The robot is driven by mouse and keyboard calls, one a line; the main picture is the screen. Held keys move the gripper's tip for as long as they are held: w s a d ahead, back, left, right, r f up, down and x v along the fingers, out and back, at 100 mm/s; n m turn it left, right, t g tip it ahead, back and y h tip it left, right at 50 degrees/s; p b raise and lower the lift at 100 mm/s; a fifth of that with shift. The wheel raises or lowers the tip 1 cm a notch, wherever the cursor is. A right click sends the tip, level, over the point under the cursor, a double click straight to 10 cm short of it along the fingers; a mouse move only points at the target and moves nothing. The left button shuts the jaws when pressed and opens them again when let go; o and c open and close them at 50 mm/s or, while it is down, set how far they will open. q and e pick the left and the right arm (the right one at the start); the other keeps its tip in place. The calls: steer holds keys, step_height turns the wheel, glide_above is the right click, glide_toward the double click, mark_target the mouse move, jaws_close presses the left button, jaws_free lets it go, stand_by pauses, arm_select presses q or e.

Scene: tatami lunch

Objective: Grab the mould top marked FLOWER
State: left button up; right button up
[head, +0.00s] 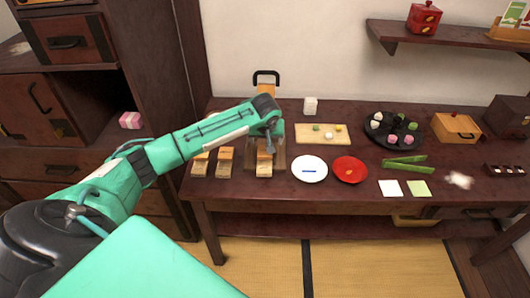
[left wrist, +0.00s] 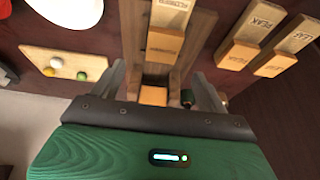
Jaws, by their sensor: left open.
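A pale wooden mould top (left wrist: 170,15) with an orange-brown end block lies in a brown wooden holder (left wrist: 132,30) in the left wrist view. Its lettering is too blurred to read surely. In the head view its near end (head: 264,168) shows below my left gripper (head: 270,132). My left gripper also shows in the left wrist view (left wrist: 162,78), open, its fingers on either side of the holder, with nothing clasped. Two similar mould tops lie beside it, one marked PEAK (left wrist: 262,20) and one with unclear lettering (left wrist: 298,35). My right gripper is not in view.
A wooden board (head: 310,140) with small sweets and a white plate (head: 310,178) stand right of the holder. A red plate (head: 350,182), a dark tray (head: 372,143) and green strips (head: 405,168) are farther right.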

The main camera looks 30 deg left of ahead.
mark_target(265, 151)
arm_select(q)
steer(key=x, duration=0.2)
steer(key=shift+w+f, duration=0.1)
steer(key=shift+f, duration=0.25)
steer(key=shift+s+p+x, duration=0.15)
steer(key=shift+p+x, duration=0.05)
steer(key=shift+x, duration=1.1)
steer(key=shift+s+p+x, duration=0.15)
steer(key=shift+p+x, duration=0.05)
steer(key=shift+x, duration=1.1)
steer(key=shift+a, duration=0.1)
steer(key=c, duration=1.1)
steer(key=shift+o, duration=0.2)
